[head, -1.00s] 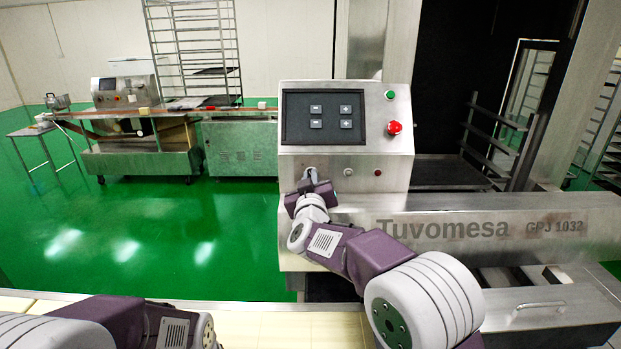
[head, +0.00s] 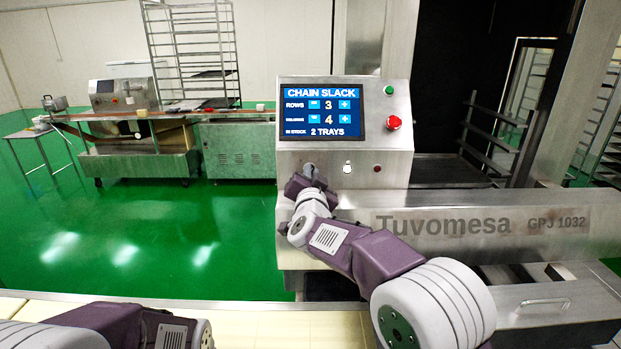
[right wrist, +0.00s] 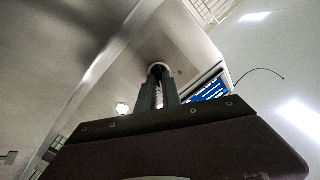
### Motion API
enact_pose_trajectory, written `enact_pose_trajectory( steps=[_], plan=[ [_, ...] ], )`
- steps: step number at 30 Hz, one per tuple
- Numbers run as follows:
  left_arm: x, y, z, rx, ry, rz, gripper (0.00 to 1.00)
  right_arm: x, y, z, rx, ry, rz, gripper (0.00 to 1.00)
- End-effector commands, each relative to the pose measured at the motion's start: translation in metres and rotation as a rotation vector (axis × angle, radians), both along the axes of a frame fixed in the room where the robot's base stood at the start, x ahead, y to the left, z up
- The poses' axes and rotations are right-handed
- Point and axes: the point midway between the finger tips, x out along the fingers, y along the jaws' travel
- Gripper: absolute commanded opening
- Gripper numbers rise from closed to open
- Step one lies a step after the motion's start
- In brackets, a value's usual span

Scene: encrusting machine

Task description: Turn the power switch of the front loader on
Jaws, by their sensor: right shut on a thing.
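The front loader (head: 300,155) is a steel machine with a control panel. Its screen (head: 321,115) is lit and reads "CHAIN SLACK", rows 3, a second row 4, in stock 2 trays. The power switch is a round knob at the panel's lower left, mostly hidden by my right gripper (head: 309,176). In the right wrist view the switch (right wrist: 157,68) sits between the fingertips, and the gripper is shut on it. A white lamp (head: 348,168) beside the switch is lit. My left arm shows at the lower left, its gripper out of view.
A red stop button (head: 393,122) and a green button (head: 390,91) are on the panel's right side. A dark red button (head: 377,168) is below. A conveyor machine (head: 135,150) and a tray rack (head: 195,50) stand far left. The green floor between is clear.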

Motion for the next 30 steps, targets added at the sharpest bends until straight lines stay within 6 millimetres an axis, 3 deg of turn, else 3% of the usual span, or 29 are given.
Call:
enact_pose_trajectory(
  steps=[12, 30],
  plan=[
    [0.0, 0.0, -0.0107, 0.0, 0.0, 0.0, 0.0, 0.0001, -0.0007, -0.0027, 0.202, 0.003, 0.001, 0.0],
    [0.0, 0.0, -0.0118, 0.0, 0.0, 0.0, 0.0, 0.0, -0.0008, -0.0024, 0.241, 0.004, 0.0, 0.0]
  ],
)
